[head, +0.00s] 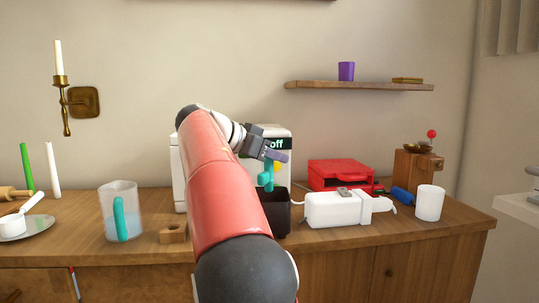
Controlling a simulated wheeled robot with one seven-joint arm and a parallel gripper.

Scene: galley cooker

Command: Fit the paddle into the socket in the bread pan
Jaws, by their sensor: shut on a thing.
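My gripper (276,156) is at the centre of the head view, in front of the white bread machine (179,172) with the "off" display. It is shut on a teal piece that I take to be the paddle (266,180), which hangs below the fingers. The dark bread pan (284,221) stands on the counter below, partly behind my red arm. The paddle's lower end shows just above or at the pan's rim; I cannot tell whether it is inside. The socket is hidden within the pan.
Right of the pan are a white appliance (328,210), a red case (338,174), a white cup (429,203) and a wooden grinder (415,173). Left are a wooden block (173,233), a jug with a teal handle (120,212) and a plate (14,233). A shelf (360,87) hangs above.

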